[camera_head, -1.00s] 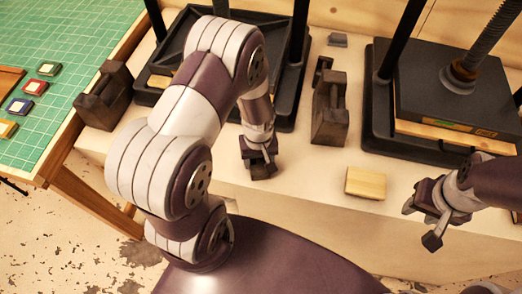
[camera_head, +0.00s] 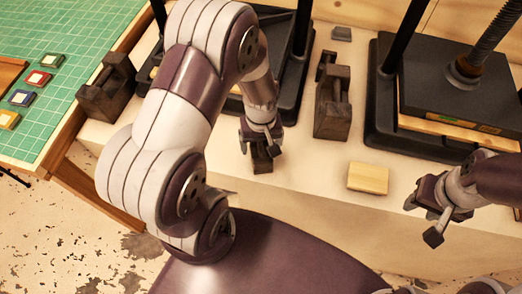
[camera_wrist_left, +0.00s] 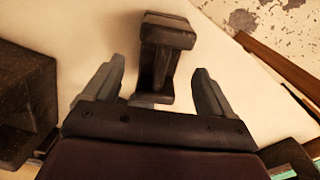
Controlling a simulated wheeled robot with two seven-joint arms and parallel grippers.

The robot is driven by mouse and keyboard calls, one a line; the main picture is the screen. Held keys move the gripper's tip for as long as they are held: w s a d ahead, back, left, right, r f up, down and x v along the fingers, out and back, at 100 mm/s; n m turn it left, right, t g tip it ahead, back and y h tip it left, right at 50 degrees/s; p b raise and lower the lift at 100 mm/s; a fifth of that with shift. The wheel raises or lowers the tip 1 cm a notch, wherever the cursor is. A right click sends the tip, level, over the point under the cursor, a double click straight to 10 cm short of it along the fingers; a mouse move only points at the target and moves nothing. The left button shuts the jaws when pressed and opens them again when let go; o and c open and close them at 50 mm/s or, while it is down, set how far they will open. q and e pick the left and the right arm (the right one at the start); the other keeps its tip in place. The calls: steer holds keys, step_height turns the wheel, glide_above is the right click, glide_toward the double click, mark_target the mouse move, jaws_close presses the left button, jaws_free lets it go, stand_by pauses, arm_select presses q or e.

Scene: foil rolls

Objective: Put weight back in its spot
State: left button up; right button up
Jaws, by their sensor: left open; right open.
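A small dark weight (camera_head: 262,160) with wide ends and a narrow middle is on the pale bench top, at its front edge. In the left wrist view the same weight (camera_wrist_left: 166,50) lies between and slightly beyond my fingers, with gaps on both sides. My left gripper (camera_head: 260,135) is open just above and behind it; its spread fingers show in the wrist view (camera_wrist_left: 155,85). My right gripper (camera_head: 432,212) is open and empty at the right, by the bench front. Larger dark weights with handles stand at the left (camera_head: 105,95) and the middle (camera_head: 332,105).
Black presses stand at the back left (camera_head: 288,95) and right (camera_head: 380,130). A pale wood block (camera_head: 367,178) lies on the bench (camera_head: 310,165), with a small grey block (camera_head: 341,34) behind. A green mat (camera_head: 75,40) with colored squares covers the left table.

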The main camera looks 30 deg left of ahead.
mark_target(262, 150)
arm_select(q)
steer(key=s+d+r+m, duration=0.1)
steer(key=s+r+m, duration=0.1)
steer(key=r, duration=0.3)
steer(key=s+d+r+m+t, duration=0.1)
steer(key=s+r+m, duration=0.1)
steer(key=r+m, duration=0.3)
steer(key=shift+s+d+r, duration=0.2)
steer(key=shift+s+r, duration=0.05)
steer(key=shift+r, duration=0.55)
